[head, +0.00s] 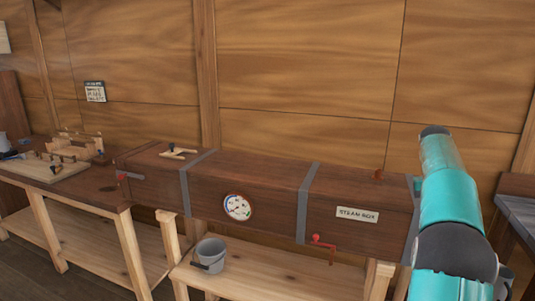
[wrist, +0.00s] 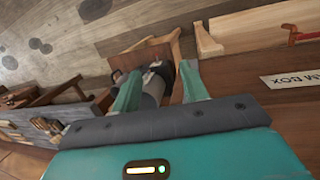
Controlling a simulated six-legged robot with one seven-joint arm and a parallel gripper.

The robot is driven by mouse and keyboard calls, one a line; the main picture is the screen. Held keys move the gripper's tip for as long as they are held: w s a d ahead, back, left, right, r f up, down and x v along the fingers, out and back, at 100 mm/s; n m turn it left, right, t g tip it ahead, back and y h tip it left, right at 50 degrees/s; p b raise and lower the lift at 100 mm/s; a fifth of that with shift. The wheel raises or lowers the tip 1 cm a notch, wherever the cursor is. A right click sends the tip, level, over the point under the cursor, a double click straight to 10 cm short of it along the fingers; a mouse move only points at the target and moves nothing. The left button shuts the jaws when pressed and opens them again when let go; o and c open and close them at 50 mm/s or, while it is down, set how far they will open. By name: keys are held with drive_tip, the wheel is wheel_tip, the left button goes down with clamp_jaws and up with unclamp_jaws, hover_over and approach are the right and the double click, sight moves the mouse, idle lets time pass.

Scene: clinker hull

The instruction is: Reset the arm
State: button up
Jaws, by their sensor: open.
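My teal arm (head: 450,200) rises at the right side of the head view, in front of the right end of the steam box. In the wrist view my gripper (wrist: 160,88) is open, with its two green fingers apart. A dark object with some white on it shows between and beyond the fingers. I cannot tell what it is, and nothing is clearly held. The gripper's fingers do not show clearly in the head view.
A long wooden steam box (head: 270,192) with grey bands and a gauge (head: 237,207) stands along the wall. A grey bucket (head: 209,256) sits on the shelf below. A workbench (head: 75,185) is at left, and a dark-topped bench (head: 517,212) at the right edge.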

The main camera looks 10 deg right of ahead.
drive_tip(key=s+a+r+n+t, duration=0.1)
drive_tip(key=s+a+r, duration=0.1)
drive_tip(key=a, duration=0.6)
drive_tip(key=s+a+r+n+t, duration=0.1)
drive_tip(key=s+a+r+t, duration=0.1)
drive_tip(key=a, duration=0.6)
drive_tip(key=s+a+r+n+t, duration=0.1)
drive_tip(key=s+a+r+n, duration=0.15)
drive_tip(key=a, duration=0.55)
drive_tip(key=s+a+f+n+t, duration=0.1)
drive_tip(key=s+a+f+t, duration=0.1)
drive_tip(key=s+a+f, duration=0.3)
drive_tip(key=s+a+f+n+t+y, duration=0.1)
drive_tip(key=s+a+f, duration=0.4)
drive_tip(key=s+a, duration=0.6)
drive_tip(key=shift+a+f+t, duration=0.15)
drive_tip(key=shift+a+t, duration=0.35)
drive_tip(key=shift+a, duration=0.3)
drive_tip(key=shift+d, duration=0.1)
